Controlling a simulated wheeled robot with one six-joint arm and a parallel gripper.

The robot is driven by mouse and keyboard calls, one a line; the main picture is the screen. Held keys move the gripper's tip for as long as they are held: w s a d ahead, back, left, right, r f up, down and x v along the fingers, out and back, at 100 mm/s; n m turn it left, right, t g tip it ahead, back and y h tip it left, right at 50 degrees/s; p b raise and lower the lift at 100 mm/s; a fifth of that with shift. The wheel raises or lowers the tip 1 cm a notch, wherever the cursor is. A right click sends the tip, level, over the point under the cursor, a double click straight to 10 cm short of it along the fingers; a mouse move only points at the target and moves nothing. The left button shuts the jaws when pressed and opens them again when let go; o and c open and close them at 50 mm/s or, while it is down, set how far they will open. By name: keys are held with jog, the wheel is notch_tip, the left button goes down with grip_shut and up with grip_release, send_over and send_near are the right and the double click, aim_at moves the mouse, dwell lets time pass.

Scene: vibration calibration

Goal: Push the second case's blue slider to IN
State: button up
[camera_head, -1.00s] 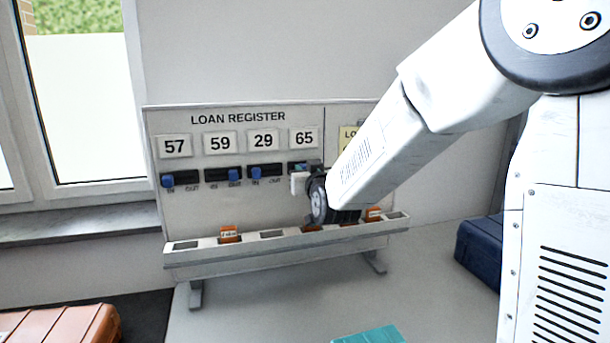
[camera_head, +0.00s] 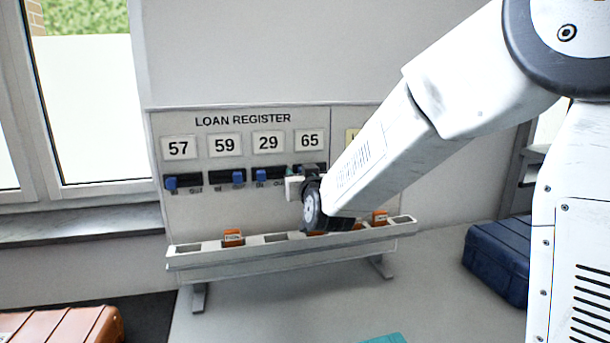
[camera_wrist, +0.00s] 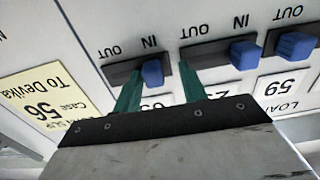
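The loan register board (camera_head: 200,215) carries plates 57, 59, 29 and 65, each above a slider slot. The second slider's blue knob, under 59 (camera_head: 238,177), is at the OUT end; the wrist view shows it at the right edge (camera_wrist: 295,46). The knobs under 57 (camera_head: 171,183) and 29 (camera_head: 261,175) are at IN. The wrist view is turned over; there the 65 knob (camera_wrist: 152,72) is at IN and the 29 knob (camera_wrist: 243,53) stands further right. My gripper (camera_wrist: 162,80) is open, its green fingers either side of the 65 knob; contact is unclear. In the head view my gripper (camera_head: 292,181) hides the 65 slider.
A ledge (camera_head: 215,259) with orange tags runs below the sliders. A yellow loan slip (camera_wrist: 42,100) reads Case 56, To Devika. A dark blue case (camera_head: 497,262) is at right, an orange case (camera_head: 65,326) at lower left. The table between is mostly clear.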

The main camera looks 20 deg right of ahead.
jog(key=shift+d, duration=0.1)
jog(key=s, duration=0.7)
jog(key=shift+s, duration=0.4)
notch_tip(320, 180, down, 8)
jog(key=s+a+g+y, duration=0.2)
jog(key=g, duration=0.3)
jog(key=s+f+n+g, duration=0.1)
jog(key=s+f+g, duration=0.4)
jog(key=s, duration=0.5)
jog(key=s+d+r+g, duration=0.2)
jog(key=s+d, duration=0.1)
jog(key=s, duration=0.4)
jog(key=s+d+r+g+h, duration=0.1)
jog(key=s+d+r+g, duration=0.1)
jog(key=s, duration=0.6)
jog(key=s+d+r+g, duration=0.2)
jog(key=s+d, duration=0.2)
jog(key=s, duration=0.4)
jog(key=shift+s+m+g+h, duration=0.2)
jog(key=shift+m+g+h, duration=0.1)
jog(key=shift+m, duration=0.1)
